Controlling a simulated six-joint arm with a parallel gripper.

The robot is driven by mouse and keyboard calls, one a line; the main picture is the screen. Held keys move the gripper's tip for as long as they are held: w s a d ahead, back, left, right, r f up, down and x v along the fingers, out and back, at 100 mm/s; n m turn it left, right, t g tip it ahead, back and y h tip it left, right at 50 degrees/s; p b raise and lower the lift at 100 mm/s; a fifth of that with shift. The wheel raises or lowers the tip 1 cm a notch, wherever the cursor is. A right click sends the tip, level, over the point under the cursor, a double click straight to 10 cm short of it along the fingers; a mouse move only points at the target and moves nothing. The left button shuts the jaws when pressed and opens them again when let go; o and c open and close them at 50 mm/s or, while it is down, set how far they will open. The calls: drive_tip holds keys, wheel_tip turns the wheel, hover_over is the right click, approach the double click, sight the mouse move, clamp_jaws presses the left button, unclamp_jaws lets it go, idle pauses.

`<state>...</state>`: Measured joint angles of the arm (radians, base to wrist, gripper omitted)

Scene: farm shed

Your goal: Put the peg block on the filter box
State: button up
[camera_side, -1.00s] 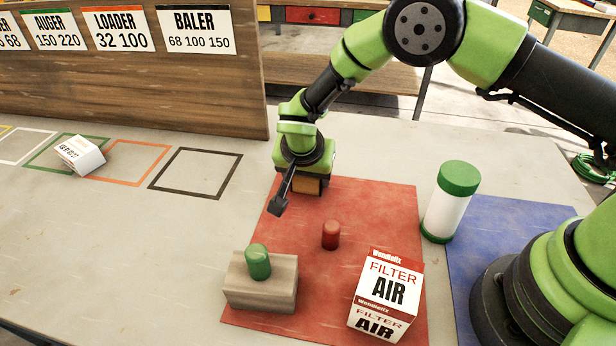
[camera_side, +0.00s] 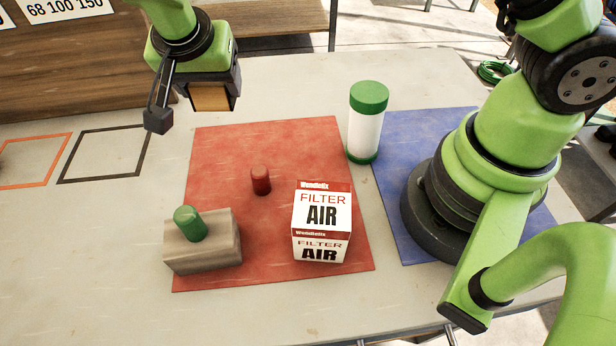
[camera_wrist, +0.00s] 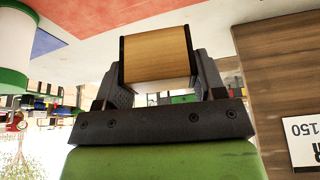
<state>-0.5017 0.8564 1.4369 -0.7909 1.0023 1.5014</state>
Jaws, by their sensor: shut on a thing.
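A greyish wooden block (camera_side: 203,250) with a green peg (camera_side: 190,223) on top, which fits the peg block, sits on the front left of the red mat. The white filter box (camera_side: 322,222), marked "FILTER AIR", stands on the mat's right side with nothing on it. My gripper (camera_side: 214,97) is raised near the mat's back-left corner, well away from both. It is shut on a lighter wooden block (camera_wrist: 157,55), plain on the faces that show, with dark edges at its sides. I cannot see a peg on it.
A white canister with green ends (camera_side: 366,130) stands by the blue mat (camera_side: 410,130). Coloured outlines and a wooden board (camera_side: 60,75) lie to the left.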

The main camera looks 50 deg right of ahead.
drive_tip(key=s+a+r+m+g, duration=0.1)
drive_tip(key=s+a+r+m, duration=0.15)
drive_tip(key=s, duration=0.35)
drive_tip(key=s+a+r+m, duration=0.1)
drive_tip(key=s+a+r, duration=0.15)
drive_tip(key=s, duration=0.35)
wheel_tip(320, 180, up, 4)
drive_tip(key=f+m+g, duration=0.1)
drive_tip(key=m+g, duration=0.1)
drive_tip(key=m, duration=0.2)
hover_over(329, 196)
drive_tip(key=a, duration=0.2)
drive_tip(key=shift+h, duration=0.5)
drive_tip(key=f, duration=0.8)
drive_tip(key=shift+s+d+f, duration=0.1)
drive_tip(key=shift+d+f, duration=0.1)
drive_tip(key=shift+f, duration=0.45)
drive_tip(key=shift+f, duration=0.1)
drive_tip(key=o, duration=0.9)
drive_tip(key=shift+o, duration=0.2)
